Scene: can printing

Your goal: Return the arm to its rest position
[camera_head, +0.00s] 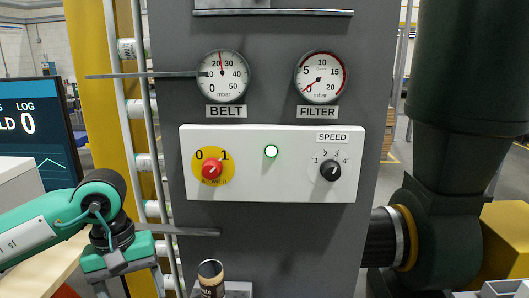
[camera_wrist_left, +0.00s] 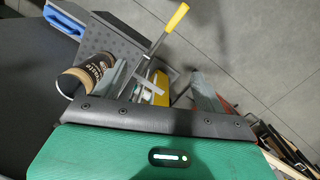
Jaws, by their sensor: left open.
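My left arm (camera_head: 45,225) comes in from the left, teal and dark, in front of the left side of the grey machine. My left gripper (camera_head: 130,288) points downward near the bottom edge of the head view. In the left wrist view my left gripper (camera_wrist_left: 160,88) has its two grey fingers apart, with nothing between them that I can see held. A dark can with a label (camera_head: 211,280) stands right of the gripper, clear of it. The can also shows in the wrist view (camera_wrist_left: 88,73), beside the left finger. My right gripper is not in view.
A yellow-handled lever (camera_wrist_left: 175,18) rises beyond the fingers. A monitor (camera_head: 35,130) stands left.

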